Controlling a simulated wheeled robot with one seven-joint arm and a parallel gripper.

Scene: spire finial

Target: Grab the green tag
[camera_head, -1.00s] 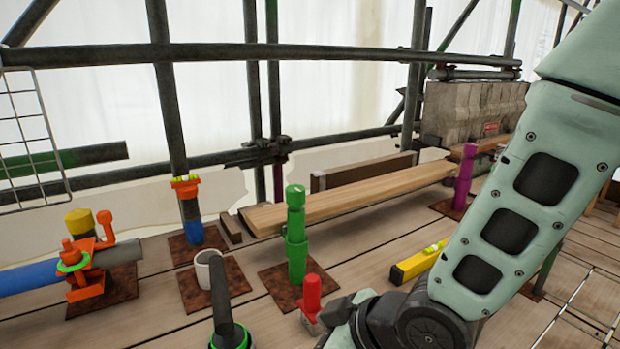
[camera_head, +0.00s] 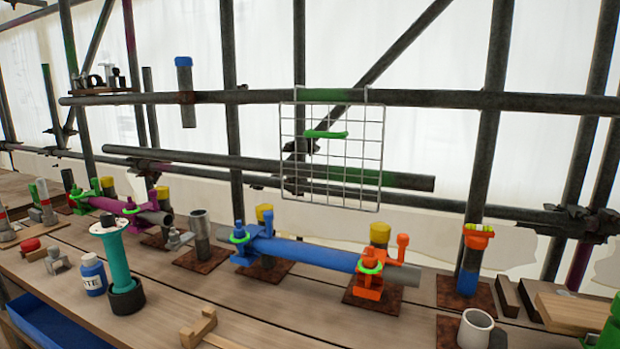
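A small flat bright green piece (camera_head: 326,134), which looks like the green tag, hangs on the wire grid panel (camera_head: 372,190). The grid hangs from the long horizontal scaffold tube (camera_head: 440,98). Green rings also sit on the blue clamp (camera_head: 239,237) and the orange clamp (camera_head: 370,266) on the bench, so which green piece is the tag is not certain. My gripper is not in view.
A blue tube (camera_head: 305,253) lies across clamps on the bench below the grid. Upright tubes flank the grid. Bare planks (camera_head: 270,310) show in front.

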